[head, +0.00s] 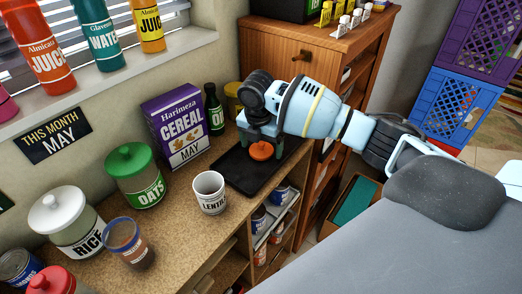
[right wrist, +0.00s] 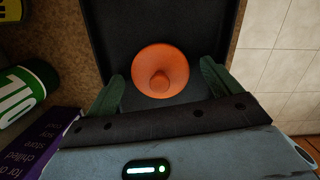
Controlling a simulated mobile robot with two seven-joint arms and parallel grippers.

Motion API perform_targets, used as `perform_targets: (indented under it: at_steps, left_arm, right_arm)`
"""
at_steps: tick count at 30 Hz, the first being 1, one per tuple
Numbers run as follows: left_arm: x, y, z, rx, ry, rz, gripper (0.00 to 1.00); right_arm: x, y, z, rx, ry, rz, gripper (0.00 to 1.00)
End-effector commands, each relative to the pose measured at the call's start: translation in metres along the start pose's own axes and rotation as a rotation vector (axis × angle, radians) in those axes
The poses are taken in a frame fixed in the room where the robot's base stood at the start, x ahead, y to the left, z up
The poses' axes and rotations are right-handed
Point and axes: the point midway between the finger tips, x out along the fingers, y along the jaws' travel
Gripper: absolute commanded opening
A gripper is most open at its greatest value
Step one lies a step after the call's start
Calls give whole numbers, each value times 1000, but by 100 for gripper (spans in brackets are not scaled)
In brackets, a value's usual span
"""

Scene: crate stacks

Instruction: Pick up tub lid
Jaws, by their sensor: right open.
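The tub lid is a round orange lid with a central knob (head: 262,150), lying on a black tray (head: 232,172) at the far end of the counter. In the right wrist view the lid (right wrist: 160,72) shows from above, ahead of and between my green fingers. My right gripper (head: 264,147) is open and points down over the tray; in the right wrist view (right wrist: 162,82) its fingers stand apart on either side of the lid's near part. I cannot tell whether they touch it. A white tub marked LENTIL (head: 210,195) stands lidless beside the tray. My left gripper is out of view.
The purple cereal box (head: 176,130) and dark oil bottle (head: 213,108) stand close behind the tray. Green-lidded oats (head: 138,175), white-lidded rice (head: 66,222) and a blue-rimmed clear tub (head: 128,243) stand left. A wooden cabinet (head: 300,60) rises beyond the tray.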

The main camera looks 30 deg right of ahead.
Motion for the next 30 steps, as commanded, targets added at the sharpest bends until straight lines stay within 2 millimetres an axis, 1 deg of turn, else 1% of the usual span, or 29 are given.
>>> perform_targets:
  at_steps: [7,8,18,19,26,30]
  left_arm:
    - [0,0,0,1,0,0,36]
    - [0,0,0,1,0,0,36]
    - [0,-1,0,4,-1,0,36]
    - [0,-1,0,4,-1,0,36]
    - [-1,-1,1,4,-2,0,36]
    - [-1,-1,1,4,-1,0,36]
  right_arm:
    - [2,0,0,0,-1,1,90]
    - [2,0,0,0,-1,1,88]
    - [2,0,0,0,0,1,44]
    - [2,0,0,0,0,1,42]
    - [1,0,0,0,0,1,42]
    - [-4,0,1,1,0,3,42]
